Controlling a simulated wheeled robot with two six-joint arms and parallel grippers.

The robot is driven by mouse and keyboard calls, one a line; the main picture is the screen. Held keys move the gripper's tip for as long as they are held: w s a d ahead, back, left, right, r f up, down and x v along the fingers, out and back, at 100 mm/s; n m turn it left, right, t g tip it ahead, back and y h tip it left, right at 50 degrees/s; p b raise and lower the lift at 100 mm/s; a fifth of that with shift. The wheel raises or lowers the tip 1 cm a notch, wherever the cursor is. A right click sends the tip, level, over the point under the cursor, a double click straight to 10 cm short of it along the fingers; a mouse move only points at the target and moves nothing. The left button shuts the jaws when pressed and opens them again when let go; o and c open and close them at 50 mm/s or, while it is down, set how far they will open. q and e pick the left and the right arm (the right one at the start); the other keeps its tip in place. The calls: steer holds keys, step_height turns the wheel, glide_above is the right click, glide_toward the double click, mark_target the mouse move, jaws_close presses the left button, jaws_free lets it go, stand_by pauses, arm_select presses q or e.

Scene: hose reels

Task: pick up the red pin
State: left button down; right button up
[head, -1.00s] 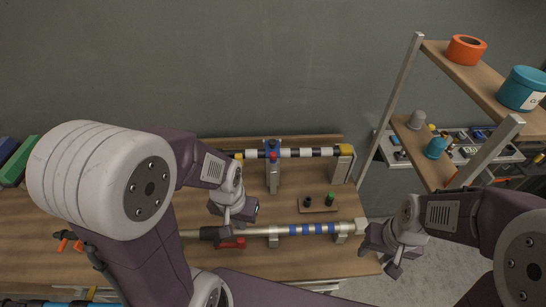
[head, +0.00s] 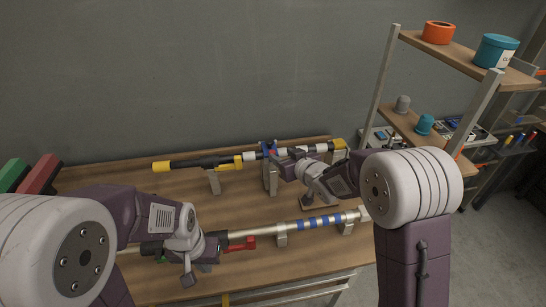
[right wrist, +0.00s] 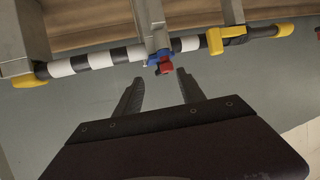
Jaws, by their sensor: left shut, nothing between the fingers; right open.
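The red pin (right wrist: 165,67) sits at a blue clamp (right wrist: 160,57) on the black-and-white striped pole (right wrist: 100,60). In the head view the blue clamp (head: 267,147) shows at the back of the bench, with a little of the red pin (head: 273,151) beside my right gripper. My right gripper (right wrist: 159,78) is open and empty, its fingertips just short of the red pin, which lies roughly between their lines. In the head view my right gripper (head: 286,155) partly hides the striped pole. My left gripper (head: 188,278) is shut and empty near the bench's front.
A silver pole (head: 265,230) with blue bands and a red lever (head: 240,244) lies along the front of the wooden bench (head: 240,205). A shelf rack (head: 460,75) with tubs stands at the right. Green and red boxes (head: 38,174) stand at the far left.

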mark_target(272, 151)
steer(key=shift+a+r, duration=0.1)
steer(key=shift+a, duration=1)
steer(key=w, duration=0.1)
steer(key=w+f+p, duration=0.1)
steer(key=w, duration=0.1)
steer(key=w+a+f, duration=0.1)
steer(key=shift+w+f, duration=0.15)
steer(key=shift+w, duration=0.1)
steer(key=shift+w+a+f, duration=0.1)
steer(key=shift+a, duration=0.25)
steer(key=shift+s, duration=0.2)
steer(key=c, duration=0.6)
jaws_close()
